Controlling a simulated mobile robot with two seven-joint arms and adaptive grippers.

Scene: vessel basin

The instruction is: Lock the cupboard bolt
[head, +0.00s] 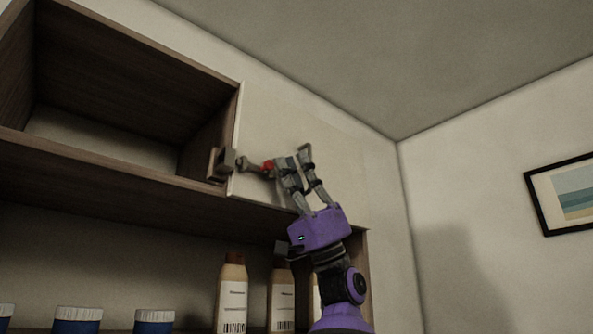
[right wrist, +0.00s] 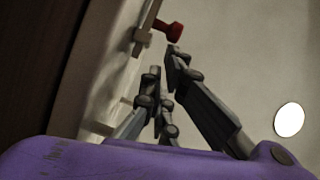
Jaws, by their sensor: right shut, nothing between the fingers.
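The cupboard bolt (head: 250,164) is a grey bar with a red knob (head: 267,166), on the cream door panel (head: 345,165) near its left edge. A grey block (head: 226,160) sits at the panel's left edge by the bar's left end; I cannot tell whether the bar enters it. In the right wrist view the red knob (right wrist: 170,31) is just beyond the fingertips. My right gripper (head: 292,162) is right of the knob, its fingers pointing up at the panel. It is shut and empty, and it also shows in the right wrist view (right wrist: 163,65). My left gripper is out of view.
Left of the panel is an open wooden compartment (head: 120,65). A framed picture (head: 535,200) hangs on the right wall.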

